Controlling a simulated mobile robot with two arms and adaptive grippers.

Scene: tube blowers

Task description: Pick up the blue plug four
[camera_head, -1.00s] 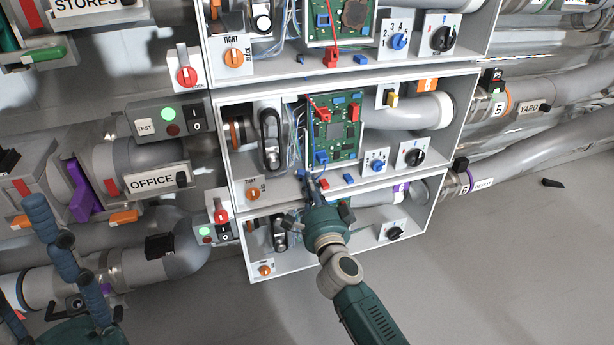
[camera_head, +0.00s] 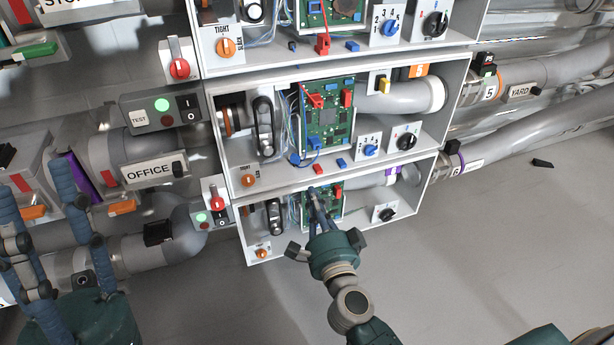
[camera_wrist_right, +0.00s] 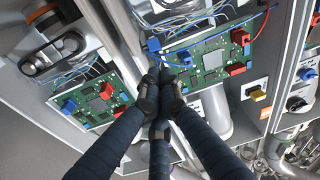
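Several blue plugs show and no number on them is readable. One blue plug (camera_head: 295,158) sits at the left of the middle box's circuit board, by the wires. Another blue plug (camera_head: 314,143) is at the board's lower left edge. A loose blue plug (camera_head: 341,162) lies on the box's floor. In the right wrist view, a blue plug (camera_wrist_right: 153,44) is just beyond my fingers. My right gripper (camera_head: 313,192) is in front of the lower box, its fingers close together; whether they hold anything is hidden. My left gripper (camera_head: 45,205) is at the lower left, fingers apart and empty.
The white middle box (camera_head: 225,180) and lower box (camera_head: 300,248) have rims and dividing shelves around my right gripper. A loose red plug (camera_head: 315,167) lies on the middle box's floor. Black knobs (camera_head: 407,140) stand at the right. Grey floor is open below right.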

